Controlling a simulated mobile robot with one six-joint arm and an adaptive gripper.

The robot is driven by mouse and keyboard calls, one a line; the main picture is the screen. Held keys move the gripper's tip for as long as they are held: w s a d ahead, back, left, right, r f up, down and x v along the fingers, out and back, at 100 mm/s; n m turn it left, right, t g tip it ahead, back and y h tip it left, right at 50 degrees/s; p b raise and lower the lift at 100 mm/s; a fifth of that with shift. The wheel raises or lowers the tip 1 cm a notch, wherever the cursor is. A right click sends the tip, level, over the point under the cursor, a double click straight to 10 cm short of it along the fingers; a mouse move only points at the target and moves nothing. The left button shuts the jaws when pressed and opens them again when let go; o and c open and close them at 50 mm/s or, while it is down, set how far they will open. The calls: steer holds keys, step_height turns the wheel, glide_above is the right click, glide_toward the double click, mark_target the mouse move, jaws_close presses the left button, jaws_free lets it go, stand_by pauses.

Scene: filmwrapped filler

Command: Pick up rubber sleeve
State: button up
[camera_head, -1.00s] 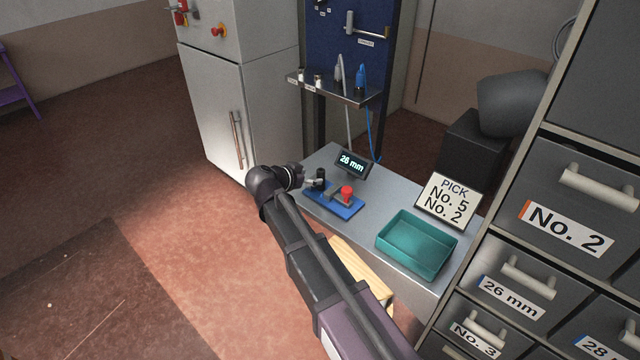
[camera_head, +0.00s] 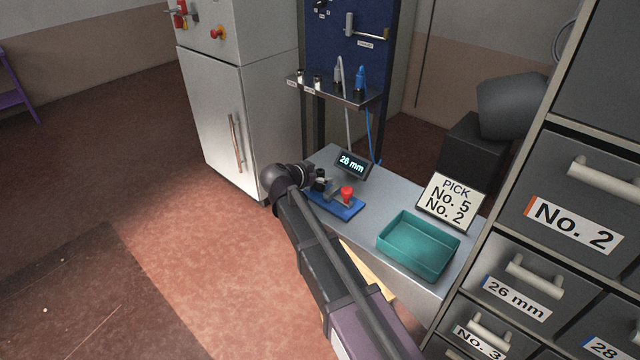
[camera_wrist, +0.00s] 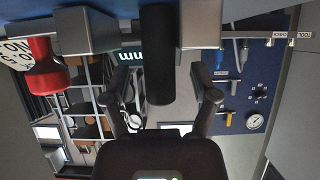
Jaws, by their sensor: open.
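The rubber sleeve looks to be the black upright cylinder (camera_head: 319,178) at the left end of the blue fixture (camera_head: 338,204) on the bench. In the wrist view, which is upside down, the black cylinder (camera_wrist: 158,60) hangs down the middle of the picture. My gripper (camera_wrist: 167,72) is open, with one finger to each side of the cylinder. I see no clear contact; how deep the cylinder sits between the fingers is hard to tell. In the head view my gripper (camera_head: 316,182) is small and partly hidden by my wrist, right beside the cylinder.
A red knob (camera_head: 347,192) stands on the fixture close by, with a "26 mm" display (camera_head: 352,163) behind. A teal tray (camera_head: 440,274) and a pick sign (camera_head: 449,200) are to the right. Labelled drawers (camera_head: 518,284) border the bench. A tool shelf (camera_head: 340,93) stands behind.

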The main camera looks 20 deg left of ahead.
steer(key=shift+c, duration=0.2)
stand_by(0.4)
jaws_close()
